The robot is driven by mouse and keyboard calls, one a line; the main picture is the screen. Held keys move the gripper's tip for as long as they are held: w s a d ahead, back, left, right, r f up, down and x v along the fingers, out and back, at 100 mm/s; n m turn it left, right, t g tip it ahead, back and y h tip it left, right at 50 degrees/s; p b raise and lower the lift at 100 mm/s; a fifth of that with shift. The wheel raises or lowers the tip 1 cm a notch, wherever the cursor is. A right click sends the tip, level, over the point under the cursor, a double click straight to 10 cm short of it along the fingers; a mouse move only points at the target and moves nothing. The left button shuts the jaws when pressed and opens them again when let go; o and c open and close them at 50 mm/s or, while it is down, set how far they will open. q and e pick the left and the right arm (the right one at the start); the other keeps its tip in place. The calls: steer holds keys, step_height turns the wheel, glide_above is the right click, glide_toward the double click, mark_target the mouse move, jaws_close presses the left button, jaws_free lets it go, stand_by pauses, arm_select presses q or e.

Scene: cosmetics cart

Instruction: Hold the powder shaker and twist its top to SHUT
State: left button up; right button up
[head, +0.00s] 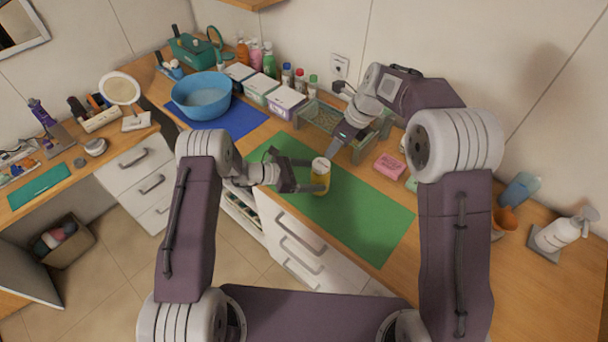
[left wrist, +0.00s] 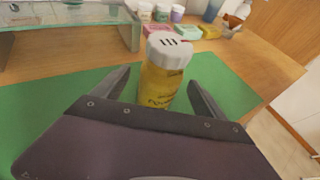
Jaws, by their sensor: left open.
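The powder shaker (head: 320,180) stands upright on the green mat (head: 370,222), with a yellow body and a white top. In the left wrist view the shaker (left wrist: 160,86) shows dark slots in its top (left wrist: 168,45). My left gripper (head: 307,176) is open, with one finger on either side of the shaker's body; in the left wrist view its fingers (left wrist: 157,82) stand apart from it with gaps showing. My right gripper (head: 342,145) is above and behind the shaker, pointing down, clear of its top. Its jaw opening cannot be made out.
A glass-sided rack (head: 318,117) stands behind the mat, close to my right gripper. A pink soap box (head: 389,167) lies right of it. White boxes (head: 285,101), bottles and a blue bowl (head: 201,96) on a blue mat (head: 240,120) stand at the back left. The green mat's front right is clear.

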arm_select(q)
steer(key=x, duration=0.5)
steer(key=shift+w+d+f, duration=0.15)
steer(key=shift+d, duration=0.2)
steer(key=c, duration=1.2)
arm_select(e)
steer(key=shift+d, duration=0.1)
arm_select(q)
steer(key=c, duration=0.3)
arm_select(e)
steer(key=shift+o, duration=1)
steer(key=o, duration=0.3)
steer(key=shift+n, duration=0.3)
steer(key=s+a+n+g+y, duration=0.2)
steer(key=s+a+n, duration=0.2)
steer(key=s+n, duration=0.15)
arm_select(q)
steer(key=shift+a, duration=0.1)
steer(key=shift+d, duration=0.25)
steer(key=shift+a, duration=0.15)
arm_select(e)
steer(key=m+t+y, duration=0.6)
steer(key=t+y, duration=0.2)
steer(key=y, duration=0.2)
glide_toward(327, 166)
steer(key=shift+y, duration=0.3)
steer(key=x, duration=0.6)
steer(key=f+x, duration=0.1)
steer(key=x, duration=0.3)
